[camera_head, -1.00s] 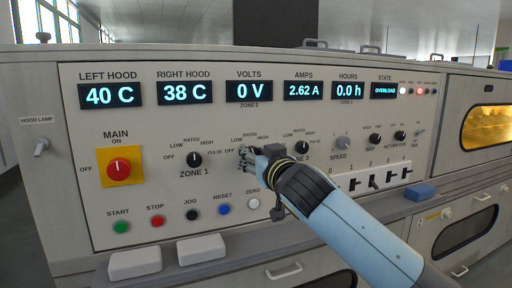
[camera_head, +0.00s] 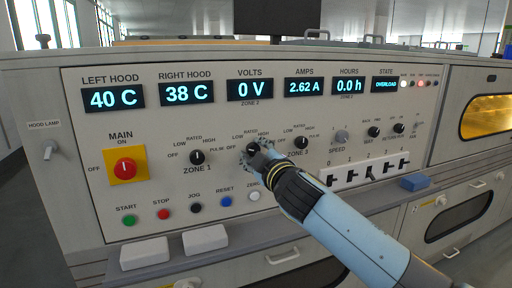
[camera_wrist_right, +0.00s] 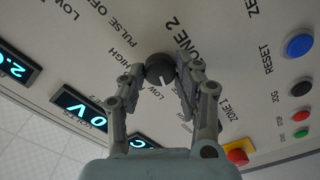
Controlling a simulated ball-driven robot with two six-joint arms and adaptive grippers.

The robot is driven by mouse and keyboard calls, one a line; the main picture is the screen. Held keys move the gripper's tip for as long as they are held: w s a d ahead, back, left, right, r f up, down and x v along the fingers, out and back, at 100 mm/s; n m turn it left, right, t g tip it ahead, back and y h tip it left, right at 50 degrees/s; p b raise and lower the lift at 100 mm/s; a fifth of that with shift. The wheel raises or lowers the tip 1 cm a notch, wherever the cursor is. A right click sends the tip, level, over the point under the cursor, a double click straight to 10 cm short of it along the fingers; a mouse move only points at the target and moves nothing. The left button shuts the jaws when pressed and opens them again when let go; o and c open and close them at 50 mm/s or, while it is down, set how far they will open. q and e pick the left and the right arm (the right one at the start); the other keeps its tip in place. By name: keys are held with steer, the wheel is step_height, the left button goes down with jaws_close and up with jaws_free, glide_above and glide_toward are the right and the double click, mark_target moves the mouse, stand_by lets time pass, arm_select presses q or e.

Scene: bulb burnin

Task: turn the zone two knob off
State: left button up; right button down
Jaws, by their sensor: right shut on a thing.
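The zone two knob (camera_head: 251,147) is a round black knob on the control panel, mostly covered by my right gripper (camera_head: 257,152) in the head view. In the right wrist view the knob (camera_wrist_right: 160,68) sits between the two fingertips of my right gripper (camera_wrist_right: 165,74), which is shut on it. A light notch on the knob's face appears to point toward the LOW label. The ZONE 2 label shows beside the knob in the wrist view. My left gripper is not in view.
The zone one knob (camera_head: 197,157) is to the left and the zone three knob (camera_head: 301,142) close on the right. A red main switch (camera_head: 125,169) is at far left. Push buttons, including a blue one (camera_head: 226,202), run below. The state display (camera_head: 385,85) reads OVERLOAD.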

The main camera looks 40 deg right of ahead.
steer(key=shift+n+p, duration=0.3)
steer(key=shift+n, duration=0.6)
steer(key=c, duration=0.9)
jaws_free()
steer(key=shift+a, duration=0.1)
steer(key=shift+c, duration=0.2)
steer(key=shift+s, duration=0.15)
steer(key=v, duration=1.1)
steer(key=shift+s, duration=0.35)
